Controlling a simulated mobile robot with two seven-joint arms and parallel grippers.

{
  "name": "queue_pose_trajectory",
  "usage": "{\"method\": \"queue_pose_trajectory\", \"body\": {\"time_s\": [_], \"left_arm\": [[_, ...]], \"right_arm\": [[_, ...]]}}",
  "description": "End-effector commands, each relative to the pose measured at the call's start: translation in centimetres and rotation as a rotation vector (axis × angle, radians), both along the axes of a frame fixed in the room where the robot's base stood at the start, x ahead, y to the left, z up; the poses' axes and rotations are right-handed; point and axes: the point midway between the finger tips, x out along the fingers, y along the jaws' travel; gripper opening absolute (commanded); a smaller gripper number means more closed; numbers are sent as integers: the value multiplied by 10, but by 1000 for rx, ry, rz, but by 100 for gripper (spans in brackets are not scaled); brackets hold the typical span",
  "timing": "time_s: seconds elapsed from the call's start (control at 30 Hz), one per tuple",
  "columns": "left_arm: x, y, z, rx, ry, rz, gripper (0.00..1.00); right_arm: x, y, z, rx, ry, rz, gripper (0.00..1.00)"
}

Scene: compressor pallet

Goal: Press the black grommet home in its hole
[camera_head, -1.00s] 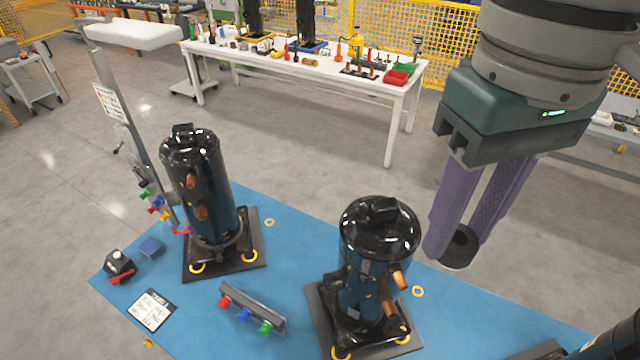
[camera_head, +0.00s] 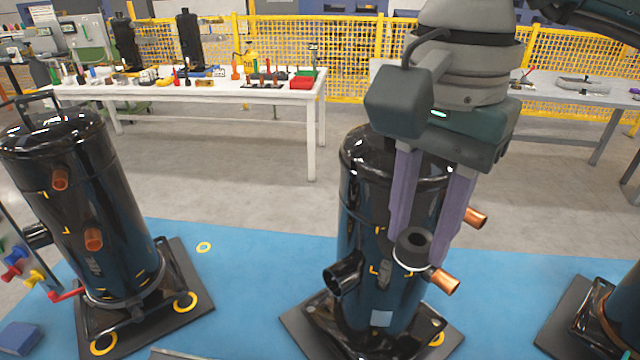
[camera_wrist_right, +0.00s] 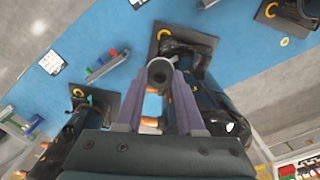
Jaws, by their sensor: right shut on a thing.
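My right gripper (camera_head: 421,252) points down in front of the middle compressor (camera_head: 365,205), its purple fingers shut on the black grommet (camera_head: 413,243). The grommet is a short dark ring with a round opening facing up, held well above the mat. In the right wrist view the grommet (camera_wrist_right: 160,71) sits between the fingertips (camera_wrist_right: 163,78). The compressor stands upright on a dark base plate (camera_head: 300,322), where a yellow ring (camera_head: 437,340) shows at the right corner. I cannot tell which hole belongs to the grommet. My left gripper is not in view.
Copper stubs (camera_head: 445,281) stick out close to the grommet. Another compressor (camera_head: 85,205) stands at left, and part of a third (camera_head: 622,310) at right. A white workbench (camera_head: 200,92) stands behind.

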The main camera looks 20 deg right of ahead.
Motion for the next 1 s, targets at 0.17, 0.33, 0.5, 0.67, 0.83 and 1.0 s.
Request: {"method": "queue_pose_trajectory", "body": {"time_s": [0.17,0.33,0.5,0.67,0.83,1.0], "left_arm": [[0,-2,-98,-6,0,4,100],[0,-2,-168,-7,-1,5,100],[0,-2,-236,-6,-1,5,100],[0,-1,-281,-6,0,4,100],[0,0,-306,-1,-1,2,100],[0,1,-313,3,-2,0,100]], "right_arm": [[7,-6,-95,0,-3,-277,0],[14,-11,-161,1,-6,-544,0],[19,-16,-225,5,-6,-804,0],[23,-20,-267,7,-6,-1003,0],[26,-22,-290,9,-7,-1130,0],[27,-23,-297,8,-6,-1183,0]]}}
